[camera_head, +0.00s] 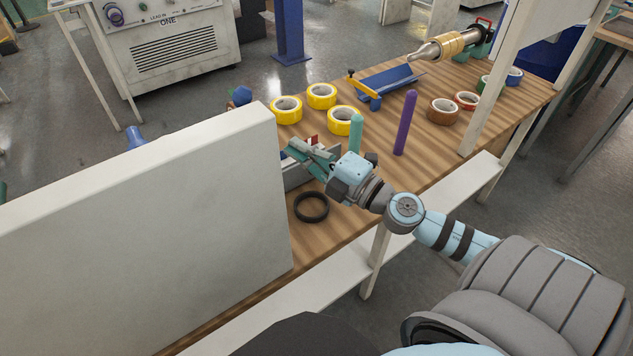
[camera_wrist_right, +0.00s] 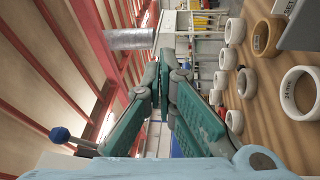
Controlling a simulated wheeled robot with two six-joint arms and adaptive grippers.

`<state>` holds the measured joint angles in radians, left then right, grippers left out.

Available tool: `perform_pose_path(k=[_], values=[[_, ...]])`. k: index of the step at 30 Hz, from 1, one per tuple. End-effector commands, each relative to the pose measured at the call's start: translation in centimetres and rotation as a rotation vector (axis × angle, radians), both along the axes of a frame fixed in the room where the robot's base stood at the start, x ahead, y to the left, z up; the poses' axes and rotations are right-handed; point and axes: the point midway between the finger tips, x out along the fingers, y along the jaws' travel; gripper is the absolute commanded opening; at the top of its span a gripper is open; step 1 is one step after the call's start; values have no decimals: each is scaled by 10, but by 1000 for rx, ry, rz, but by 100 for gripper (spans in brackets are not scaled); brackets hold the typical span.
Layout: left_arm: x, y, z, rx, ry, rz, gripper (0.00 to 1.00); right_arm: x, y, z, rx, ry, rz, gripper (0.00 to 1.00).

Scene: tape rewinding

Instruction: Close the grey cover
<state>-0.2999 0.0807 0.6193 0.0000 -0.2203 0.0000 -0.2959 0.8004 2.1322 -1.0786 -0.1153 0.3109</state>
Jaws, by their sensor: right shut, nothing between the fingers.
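A grey boxy part (camera_head: 298,179) shows on the table between a large white panel and my right gripper. It is mostly hidden, and I cannot tell whether it is the grey cover or how far any cover is open. My right gripper (camera_head: 296,150) reaches in from the right, just above this grey part, with its green fingers pointing left toward the panel. I cannot tell whether it touches the part. In the right wrist view the gripper's fingers (camera_wrist_right: 163,62) come together at the tips with nothing between them. My left gripper is not in view.
The large white panel (camera_head: 150,205) blocks the left of the table. A black ring (camera_head: 311,219) lies near the front edge. Yellow tape rolls (camera_head: 286,121), a green peg (camera_head: 356,132) and a purple peg (camera_head: 405,122) stand behind the gripper. A blue tape holder (camera_head: 385,83) is farther back.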

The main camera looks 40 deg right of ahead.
Motion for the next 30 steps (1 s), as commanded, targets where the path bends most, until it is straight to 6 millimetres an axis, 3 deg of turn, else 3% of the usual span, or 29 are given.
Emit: perform_pose_path(k=[2,4,6,9,13,22,30], values=[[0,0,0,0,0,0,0,2,17,-17,-331,45,209,0],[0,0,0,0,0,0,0,-1,6,-52,-644,168,352,0],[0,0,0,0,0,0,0,-7,-32,-82,-907,327,423,0],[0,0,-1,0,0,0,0,-14,-81,-100,-1112,497,437,0],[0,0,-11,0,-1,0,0,-15,-95,-110,-1165,550,435,0],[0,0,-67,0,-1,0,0,14,-80,-148,-1154,542,437,0],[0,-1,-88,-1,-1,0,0,39,-69,-176,-1158,546,439,0]])
